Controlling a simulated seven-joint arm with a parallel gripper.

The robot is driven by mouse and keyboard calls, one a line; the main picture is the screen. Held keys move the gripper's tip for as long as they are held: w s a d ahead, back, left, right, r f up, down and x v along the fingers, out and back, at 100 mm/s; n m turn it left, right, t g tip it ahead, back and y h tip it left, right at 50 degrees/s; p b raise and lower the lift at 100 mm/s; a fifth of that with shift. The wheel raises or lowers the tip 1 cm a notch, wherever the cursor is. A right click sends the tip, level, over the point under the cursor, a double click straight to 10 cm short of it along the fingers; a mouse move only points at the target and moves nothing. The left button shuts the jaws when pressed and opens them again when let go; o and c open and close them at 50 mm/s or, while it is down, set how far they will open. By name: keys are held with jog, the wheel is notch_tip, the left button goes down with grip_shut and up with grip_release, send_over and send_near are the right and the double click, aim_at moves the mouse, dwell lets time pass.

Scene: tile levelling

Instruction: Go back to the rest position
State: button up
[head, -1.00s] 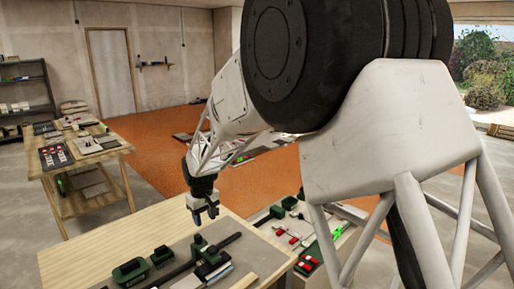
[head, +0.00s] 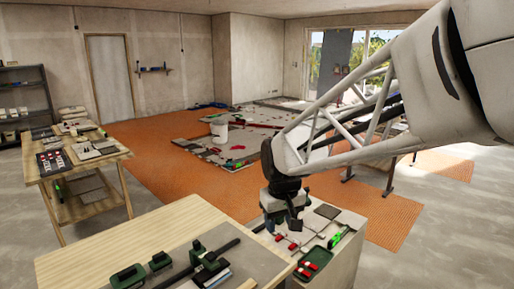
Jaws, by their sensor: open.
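My gripper (head: 293,217) hangs pointing down at the end of my arm, above the left part of a pale side bench (head: 343,262) with tools and small parts on it. Its jaws are open, and I see nothing between them. My arm comes in from the upper right and covers part of the room behind it.
A wooden workbench (head: 120,237) in front carries green-handled tools (head: 127,275) and a dark bar (head: 177,277). A second wooden table (head: 115,157) stands at the left. An orange floor area (head: 185,148) with grey tiles and a white bucket (head: 219,131) lies behind.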

jog(key=s+d+m, duration=0.1)
jog(key=s+d, duration=0.3)
jog(key=s, duration=0.3)
jog(key=s+d+m, duration=0.1)
jog(key=s+d, duration=0.3)
jog(key=s, duration=0.4)
jog(key=s+d+m+t, duration=0.1)
jog(key=s+d, duration=0.3)
jog(key=s, duration=0.4)
jog(key=shift+d+f+m, duration=0.2)
jog(key=shift+d+m, duration=0.2)
jog(key=shift+m, duration=0.2)
